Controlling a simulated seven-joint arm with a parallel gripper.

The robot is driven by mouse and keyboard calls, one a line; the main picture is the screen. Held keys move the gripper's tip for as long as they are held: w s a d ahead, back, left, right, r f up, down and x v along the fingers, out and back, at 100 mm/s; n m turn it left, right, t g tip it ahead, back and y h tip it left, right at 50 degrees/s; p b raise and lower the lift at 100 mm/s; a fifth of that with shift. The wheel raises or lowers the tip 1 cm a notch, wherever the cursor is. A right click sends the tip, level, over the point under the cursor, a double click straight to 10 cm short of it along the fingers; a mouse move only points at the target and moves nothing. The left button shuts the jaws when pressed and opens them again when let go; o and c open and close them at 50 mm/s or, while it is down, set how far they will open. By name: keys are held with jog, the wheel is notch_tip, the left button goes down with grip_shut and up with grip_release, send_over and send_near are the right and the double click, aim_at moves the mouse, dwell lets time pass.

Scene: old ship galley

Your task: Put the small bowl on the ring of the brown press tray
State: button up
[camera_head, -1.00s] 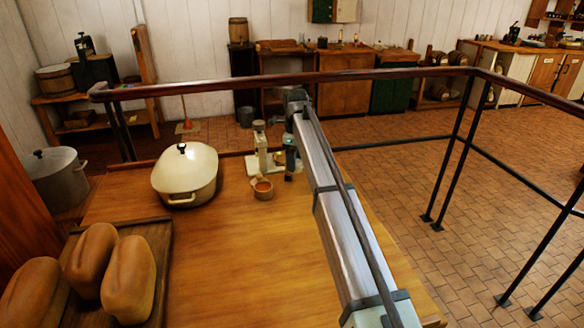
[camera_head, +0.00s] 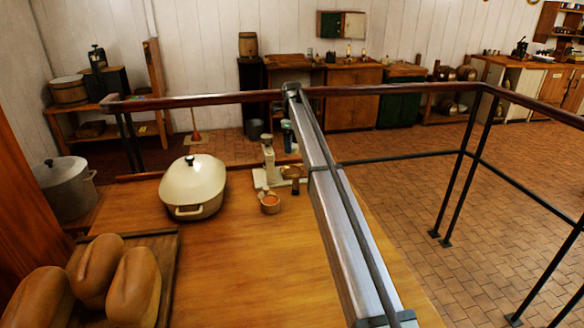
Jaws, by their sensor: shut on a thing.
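A pale press (camera_head: 268,160) with a flat, light base stands near the far edge of the wooden table. My gripper (camera_head: 291,158) hangs beside the press, to its right, partly hidden by my arm. A small brown thing at its lower end looks like the small bowl (camera_head: 293,172), held shut in the jaws, but it is too small to be sure. I cannot make out the ring of the brown press tray.
A cream lidded pot (camera_head: 192,188) stands left of the press. Several loaves lie on a board (camera_head: 166,262) at the near left. A metal pot (camera_head: 66,188) stands beyond the table's left side. A railing (camera_head: 220,98) runs behind. The table's middle front is clear.

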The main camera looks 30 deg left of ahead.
jog(key=shift+f, duration=4.35)
jog(key=shift+f, duration=0.1)
jog(key=o, duration=1.1)
notch_tip(320, 180, up, 12)
jog(key=shift+r, duration=0.15)
